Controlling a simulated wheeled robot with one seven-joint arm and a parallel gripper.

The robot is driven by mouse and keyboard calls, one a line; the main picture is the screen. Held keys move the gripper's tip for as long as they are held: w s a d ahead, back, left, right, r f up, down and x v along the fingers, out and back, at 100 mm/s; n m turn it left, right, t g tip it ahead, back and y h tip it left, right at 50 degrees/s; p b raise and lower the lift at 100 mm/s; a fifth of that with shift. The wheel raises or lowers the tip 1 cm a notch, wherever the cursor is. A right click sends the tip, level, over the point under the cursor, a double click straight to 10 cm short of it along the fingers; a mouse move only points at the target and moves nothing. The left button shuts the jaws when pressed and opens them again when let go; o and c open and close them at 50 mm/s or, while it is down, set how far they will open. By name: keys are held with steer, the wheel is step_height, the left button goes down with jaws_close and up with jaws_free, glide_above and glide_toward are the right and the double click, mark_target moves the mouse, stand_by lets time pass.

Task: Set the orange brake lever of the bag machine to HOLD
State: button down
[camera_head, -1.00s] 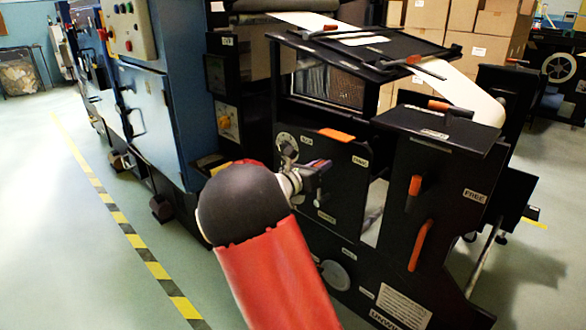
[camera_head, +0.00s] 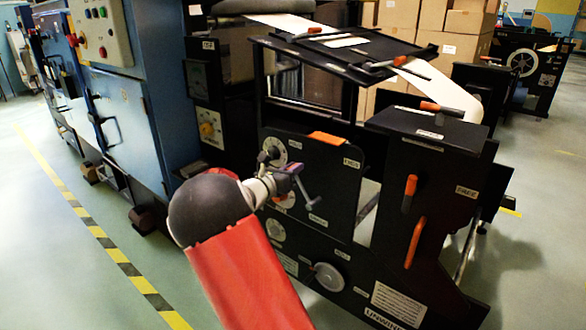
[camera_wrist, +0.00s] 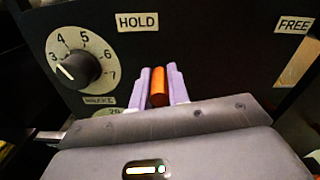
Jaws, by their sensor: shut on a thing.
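The brake lever's orange grip (camera_wrist: 158,87) stands between the two purple fingers of my gripper (camera_wrist: 159,90) in the wrist view. The fingers are shut on it. It is below and slightly right of the HOLD label (camera_wrist: 137,21), and far left of the FREE label (camera_wrist: 293,25). In the head view my gripper (camera_head: 292,172) is at the front of the bag machine's black panel (camera_head: 335,185). The lever's dark arm (camera_head: 306,190) slants up-left to the fingers, which hide the orange grip there.
A numbered dial (camera_wrist: 76,66) is left of the lever. On the machine's right part are other orange handles, an upper one (camera_head: 409,190) and a lower one (camera_head: 415,242). A grey hand knob (camera_head: 328,277) is low on the frame. Open floor lies at left.

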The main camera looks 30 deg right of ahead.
steer(key=shift+f, duration=0.15)
steer(key=c, duration=1.3)
jaws_free()
steer(key=shift+c, duration=0.2)
steer(key=shift+a, duration=0.1)
steer(key=v, duration=0.7)
steer(key=shift+a, duration=0.3)
steer(key=shift+s, duration=0.1)
